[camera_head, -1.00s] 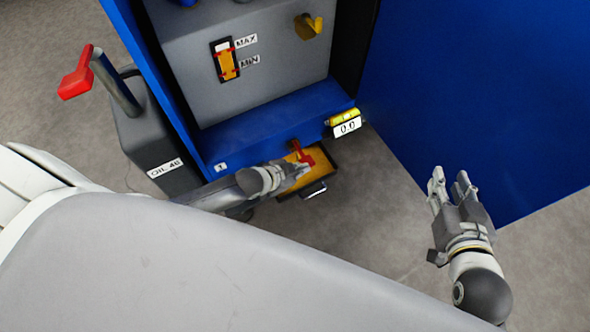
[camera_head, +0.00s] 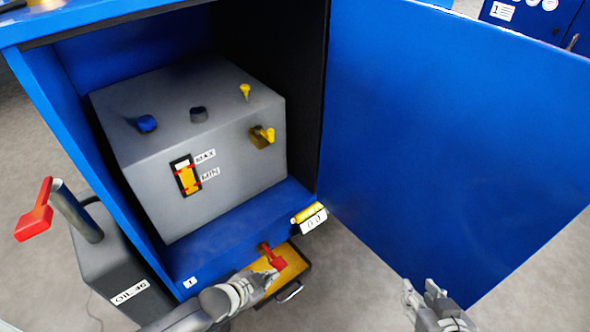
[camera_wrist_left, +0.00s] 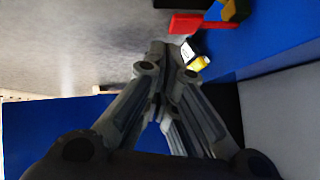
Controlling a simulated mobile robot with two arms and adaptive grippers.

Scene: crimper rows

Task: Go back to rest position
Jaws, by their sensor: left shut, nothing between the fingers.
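My left gripper (camera_head: 268,276) is low in the middle of the head view, next to the red valve handle (camera_head: 267,254) at the cabinet's front base. Its fingers are shut and empty. In the left wrist view its fingertips (camera_wrist_left: 165,52) come together, with the red handle (camera_wrist_left: 188,24) beyond them and apart in the picture. My right gripper (camera_head: 424,290) is at the bottom right of the head view, in front of the blue door. Its fingers are apart and nothing shows between them.
The blue cabinet (camera_head: 235,233) stands open around a grey tank (camera_head: 140,195) with a MAX/MIN gauge (camera_head: 187,175). Its door (camera_head: 450,130) swings out to the right. An oil pump (camera_head: 105,262) with a red lever stands at the left. A yellow tray (camera_head: 285,272) lies below the cabinet front.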

